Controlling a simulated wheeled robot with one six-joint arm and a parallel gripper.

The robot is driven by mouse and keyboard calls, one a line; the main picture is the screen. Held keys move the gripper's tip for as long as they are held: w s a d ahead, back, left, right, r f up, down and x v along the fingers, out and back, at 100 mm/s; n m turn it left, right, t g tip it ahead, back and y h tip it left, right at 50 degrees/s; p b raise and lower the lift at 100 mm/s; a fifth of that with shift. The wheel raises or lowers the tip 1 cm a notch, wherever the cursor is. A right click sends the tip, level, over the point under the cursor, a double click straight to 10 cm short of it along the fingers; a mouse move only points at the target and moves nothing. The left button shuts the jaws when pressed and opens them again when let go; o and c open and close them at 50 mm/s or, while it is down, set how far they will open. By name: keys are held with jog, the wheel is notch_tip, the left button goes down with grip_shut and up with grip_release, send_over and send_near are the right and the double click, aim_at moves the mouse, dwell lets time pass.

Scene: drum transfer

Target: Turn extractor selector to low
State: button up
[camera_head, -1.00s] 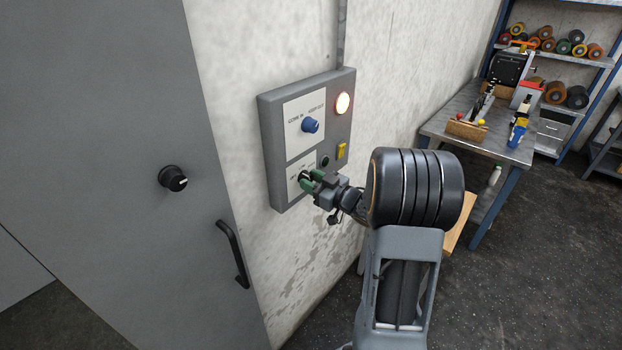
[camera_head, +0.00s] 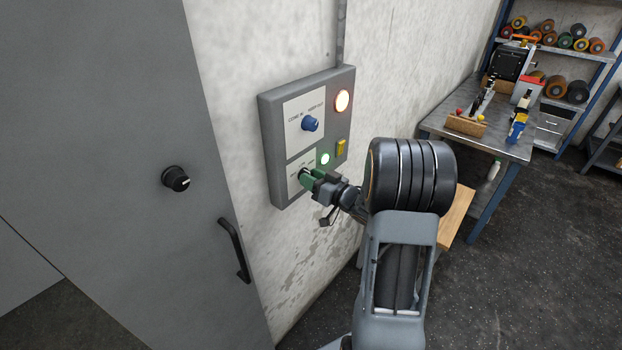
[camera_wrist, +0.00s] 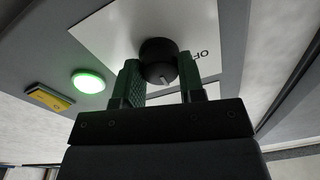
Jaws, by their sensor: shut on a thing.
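The selector knob is a black round knob (camera_wrist: 158,62) on a white label plate, low on the grey wall panel (camera_head: 268,125). My gripper (camera_head: 312,180) is at the panel's lower part, its green fingers around the knob. In the wrist view my gripper (camera_wrist: 158,84) has one finger on each side of the knob and is shut on it. A pale pointer mark shows on the knob's face. Letters "OF" are readable on the plate; the other position labels are hidden or too small. A green lamp (camera_wrist: 88,81) beside the knob is lit; it also shows in the head view (camera_head: 325,159).
A blue knob (camera_head: 310,124), a lit red-white lamp (camera_head: 342,101) and a yellow switch (camera_head: 341,148) are on the same panel. A grey door with a black knob (camera_head: 176,178) and handle (camera_head: 234,250) is at left. A workbench (camera_head: 490,128) stands at right.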

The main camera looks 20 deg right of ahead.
jog(key=shift+f, duration=0.15)
jog(key=o, duration=0.9)
jog(key=shift+s, duration=0.1)
jog(key=b+v, duration=0.1)
jog(key=v, duration=0.5)
jog(key=b+v, duration=0.2)
jog(key=v, duration=0.5)
jog(key=shift+s+d, duration=0.15)
jog(key=shift+s, duration=0.15)
